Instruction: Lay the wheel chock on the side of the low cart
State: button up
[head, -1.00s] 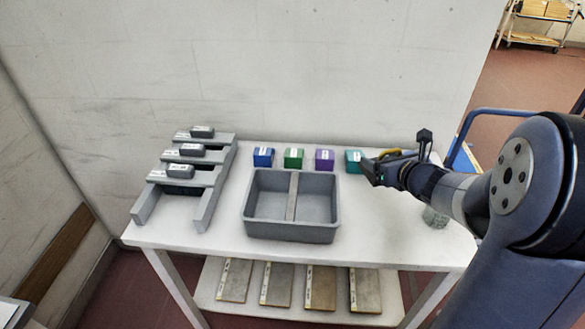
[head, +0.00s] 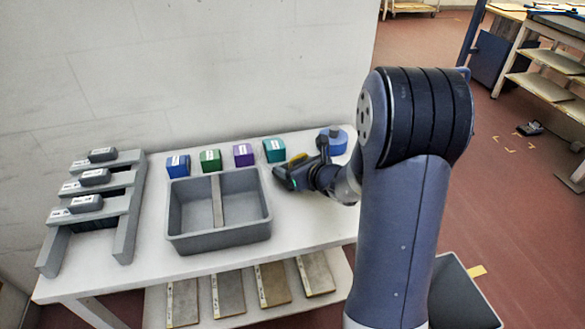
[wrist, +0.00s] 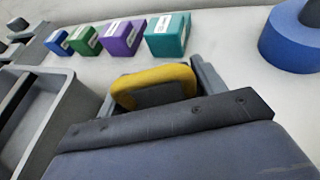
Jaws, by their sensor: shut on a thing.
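My gripper (head: 290,177) is shut on a yellow and dark piece (head: 298,160), which looks like the wheel chock. In the wrist view its rounded yellow edge (wrist: 155,75) shows between the jaws; the rest is hidden. The gripper is over the right part of the white table, beside the grey bin and in front of the teal block. I cannot tell whether the piece touches the tabletop. I cannot pick out the low cart with certainty; my arm hides much of the right side.
A divided grey bin (head: 262,222), a stepped grey rack (head: 128,225), several coloured blocks including a teal one (head: 274,150), and a blue round thing (head: 334,140) are on the table. A small dark thing (head: 530,128) lies on the open red floor at right, near shelving (head: 548,85).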

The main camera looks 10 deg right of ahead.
jog(key=shift+f, duration=0.25)
jog(key=shift+f, duration=0.15)
jog(key=o, duration=1.2)
jog(key=shift+o, duration=0.2)
